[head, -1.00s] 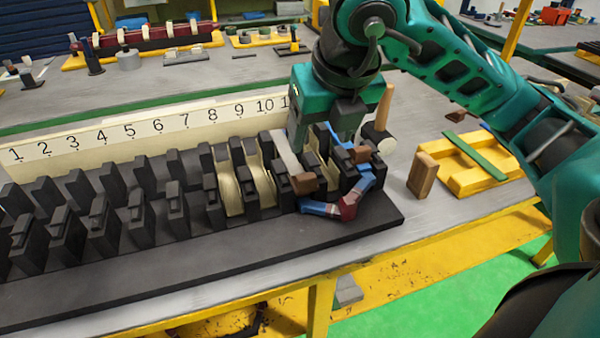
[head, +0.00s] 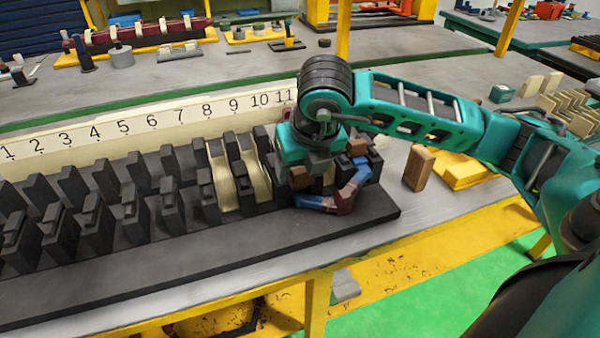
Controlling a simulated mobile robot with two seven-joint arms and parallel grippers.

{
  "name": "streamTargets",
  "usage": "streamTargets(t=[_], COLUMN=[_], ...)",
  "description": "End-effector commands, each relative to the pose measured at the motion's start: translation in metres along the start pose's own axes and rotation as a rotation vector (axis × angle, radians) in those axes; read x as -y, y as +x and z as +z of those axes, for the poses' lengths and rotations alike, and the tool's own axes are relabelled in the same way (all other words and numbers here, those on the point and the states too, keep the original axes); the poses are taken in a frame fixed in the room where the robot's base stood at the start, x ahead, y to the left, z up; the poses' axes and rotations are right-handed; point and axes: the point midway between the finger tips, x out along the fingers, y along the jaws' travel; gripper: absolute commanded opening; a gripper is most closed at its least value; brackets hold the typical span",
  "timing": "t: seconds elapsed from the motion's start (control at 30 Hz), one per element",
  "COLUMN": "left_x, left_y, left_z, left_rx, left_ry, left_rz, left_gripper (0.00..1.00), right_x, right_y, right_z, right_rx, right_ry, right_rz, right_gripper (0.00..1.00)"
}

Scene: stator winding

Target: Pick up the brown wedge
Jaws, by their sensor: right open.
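A small brown wedge (head: 299,178) sits at the front of the black slotted stator, near its right end. A second brown wedge (head: 357,147) sits further back and to the right. My right gripper (head: 306,176) is over the stator's right end, pointing down at the front wedge. Its jaws are open, but its body and wrist hide much of the fingers, so I cannot tell whether they touch the wedge. My left gripper is not in view.
A blue and dark red bent piece (head: 345,199) lies at the stator's right end, close to my right gripper. A wooden block (head: 418,168) stands on the table to the right, beside a yellow tray (head: 462,174). A numbered strip (head: 150,122) runs behind the slots.

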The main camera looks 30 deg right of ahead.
Motion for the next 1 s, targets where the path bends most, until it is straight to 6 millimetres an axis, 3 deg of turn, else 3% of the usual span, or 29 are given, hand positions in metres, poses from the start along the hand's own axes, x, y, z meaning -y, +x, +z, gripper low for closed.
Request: streamTargets(t=[0.23,0.83,1.0], left_x=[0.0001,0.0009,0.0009], left_y=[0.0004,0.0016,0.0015], left_z=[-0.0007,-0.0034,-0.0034], left_rx=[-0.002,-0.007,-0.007], left_ry=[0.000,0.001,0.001], left_rz=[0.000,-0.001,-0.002], left_gripper=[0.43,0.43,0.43], right_x=[-0.0003,-0.0003,-0.0002], right_y=[0.0010,0.0006,0.0005], right_z=[0.0001,0.0002,0.0003], right_rx=[0.001,0.000,0.001], right_ry=[0.000,0.000,0.000], right_rz=[0.001,0.001,0.001], right_gripper=[0.64,0.07,0.05])
